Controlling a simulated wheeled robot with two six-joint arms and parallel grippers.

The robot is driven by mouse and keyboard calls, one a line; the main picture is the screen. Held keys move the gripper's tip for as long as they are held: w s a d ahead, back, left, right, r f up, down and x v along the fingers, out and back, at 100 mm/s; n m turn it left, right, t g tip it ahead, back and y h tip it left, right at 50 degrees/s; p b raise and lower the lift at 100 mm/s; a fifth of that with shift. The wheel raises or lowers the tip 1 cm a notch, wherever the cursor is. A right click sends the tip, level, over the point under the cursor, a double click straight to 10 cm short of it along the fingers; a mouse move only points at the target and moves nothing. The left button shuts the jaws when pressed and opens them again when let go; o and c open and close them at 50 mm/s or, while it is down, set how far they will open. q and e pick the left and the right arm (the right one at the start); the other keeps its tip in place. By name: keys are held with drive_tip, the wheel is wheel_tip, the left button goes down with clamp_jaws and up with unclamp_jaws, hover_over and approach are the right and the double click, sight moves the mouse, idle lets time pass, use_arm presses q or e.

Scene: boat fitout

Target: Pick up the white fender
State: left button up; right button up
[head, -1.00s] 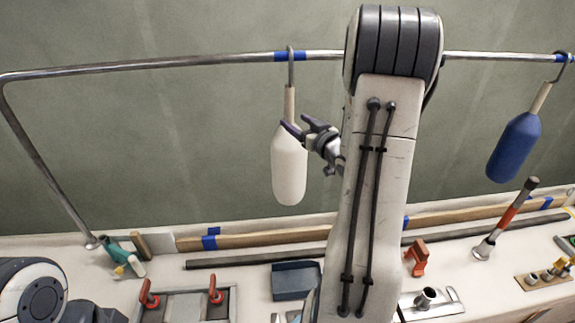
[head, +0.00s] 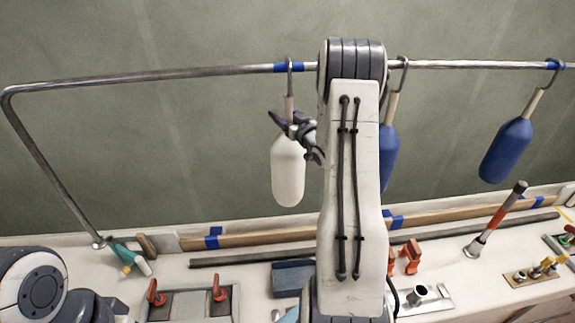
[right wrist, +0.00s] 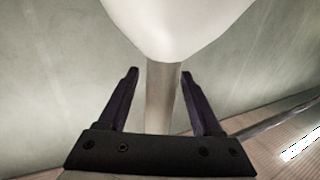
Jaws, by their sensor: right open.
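The white fender (head: 287,170) hangs from the metal rail by a hook and a pale neck (head: 289,108). My right gripper (head: 283,122) is at the top of the fender, where the neck meets the body. In the right wrist view, the fender's white body (right wrist: 165,25) fills the top, and the pale neck (right wrist: 163,98) shows between the two spread fingers (right wrist: 160,85), with gaps on both sides. The gripper is open and holds nothing. My left gripper is out of view; only part of my left arm shows at the lower left.
The rail (head: 180,73) runs across the view. A blue fender (head: 390,155) is partly hidden behind my right arm, and another blue fender (head: 507,150) hangs at the right. Tools and fittings lie on the white deck below, including a dark blue tray (head: 290,278).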

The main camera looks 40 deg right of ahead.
drive_tip(key=shift+w, duration=0.1)
clamp_jaws()
drive_tip(key=shift+r, duration=0.15)
idle(1.3)
